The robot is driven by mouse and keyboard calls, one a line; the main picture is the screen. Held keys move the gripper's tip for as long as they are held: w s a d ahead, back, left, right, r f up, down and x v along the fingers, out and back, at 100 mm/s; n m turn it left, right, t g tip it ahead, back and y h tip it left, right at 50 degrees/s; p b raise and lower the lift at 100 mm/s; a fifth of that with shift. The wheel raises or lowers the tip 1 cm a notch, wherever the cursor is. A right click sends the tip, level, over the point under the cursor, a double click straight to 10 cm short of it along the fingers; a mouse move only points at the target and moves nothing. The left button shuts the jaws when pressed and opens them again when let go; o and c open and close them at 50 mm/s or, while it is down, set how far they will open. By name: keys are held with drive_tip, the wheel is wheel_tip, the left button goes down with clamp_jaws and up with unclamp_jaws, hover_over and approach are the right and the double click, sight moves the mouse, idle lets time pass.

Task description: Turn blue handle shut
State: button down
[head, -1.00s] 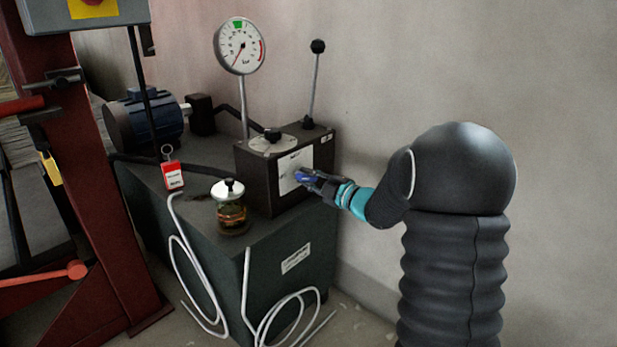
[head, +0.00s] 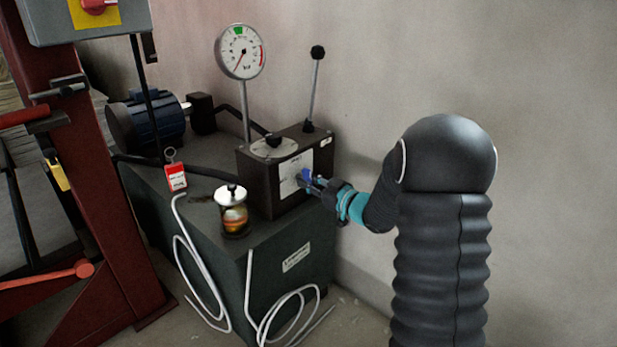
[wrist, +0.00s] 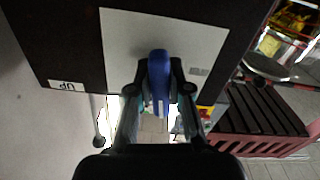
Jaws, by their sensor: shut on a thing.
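The blue handle (head: 303,175) is on the white plate (head: 291,178) on the front of a dark box (head: 262,182). In the wrist view the blue handle (wrist: 158,80) runs straight up and down the picture, against the white plate (wrist: 200,40). My gripper (head: 312,182) is at the handle. In the wrist view its two fingertips (wrist: 158,90) stand on either side of the handle and are shut on it. The handle's base is partly hidden by the handle itself and the fingers.
White hose (head: 290,304) hangs in front. A bare wall is on the right.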

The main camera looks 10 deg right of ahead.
drive_tip(key=shift+m+p, duration=0.55)
drive_tip(key=shift+m, duration=0.65)
drive_tip(key=c, duration=1.1)
unclamp_jaws()
drive_tip(key=v, duration=1.2)
